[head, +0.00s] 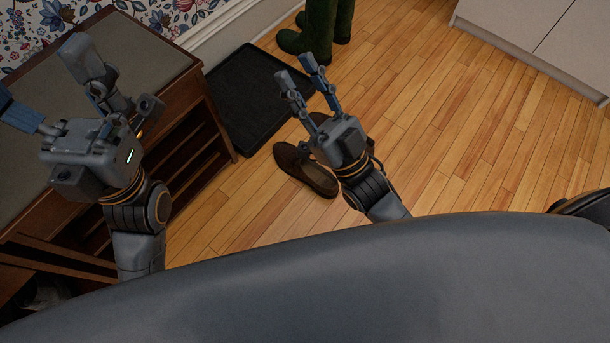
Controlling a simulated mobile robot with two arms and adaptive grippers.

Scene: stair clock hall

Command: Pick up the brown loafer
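A brown loafer (304,170) lies on the wooden floor near the middle of the head view. My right gripper (295,70) is in front of part of it in the picture, with its fingers pointing up and apart. Nothing shows between those fingers. More brown shoe shows behind the gripper's fingers and palm; I cannot tell how much of it is a second shoe. My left gripper (38,82) is in front of the bench at the left, with its fingers spread wide and empty.
A wooden bench (198,112) with a grey top and open shelves stands at the left. A black tray (243,92) lies beside it, with green boots (318,28) at its far right. A white cabinet (520,35) stands at upper right. The floor at right is clear.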

